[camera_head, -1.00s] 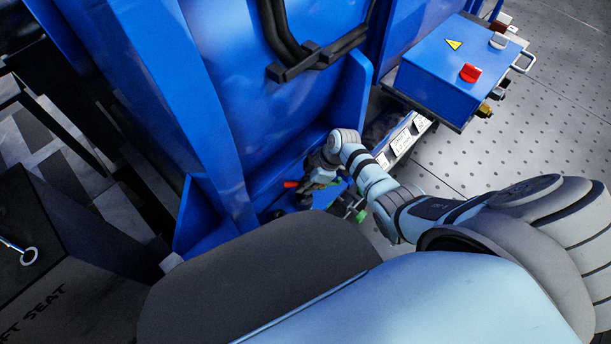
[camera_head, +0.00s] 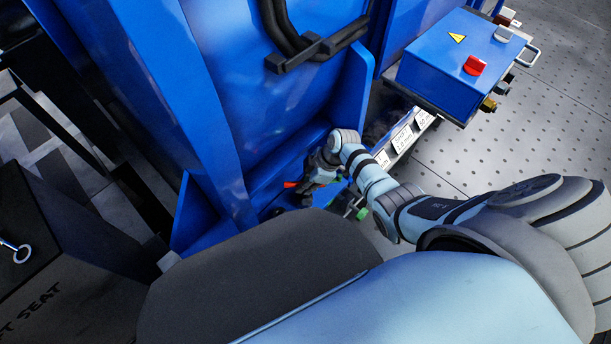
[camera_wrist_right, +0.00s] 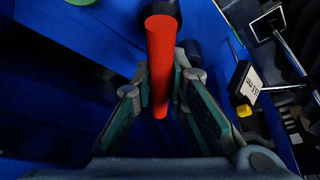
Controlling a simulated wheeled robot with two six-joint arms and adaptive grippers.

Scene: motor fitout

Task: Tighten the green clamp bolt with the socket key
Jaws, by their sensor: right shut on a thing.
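My right gripper (camera_head: 306,185) is low beside the blue frame in the head view, at the end of the pale blue arm. It is shut on the socket key, whose red handle (camera_head: 290,184) pokes out to its left. In the right wrist view the red handle (camera_wrist_right: 160,60) runs between the two fingers of my right gripper (camera_wrist_right: 163,85), with a dark end at the top. The key's socket end is hidden. A green piece (camera_head: 361,214) shows just right of the gripper; I cannot tell whether it is the clamp bolt. My left gripper is out of view.
The blue frame wall (camera_head: 270,120) stands close behind the gripper, with black hoses (camera_head: 300,50) above. A blue box with a red knob (camera_head: 475,65) is at the upper right. A labelled rail (camera_head: 403,138) lies below it. A dark case (camera_head: 60,250) stands at the left.

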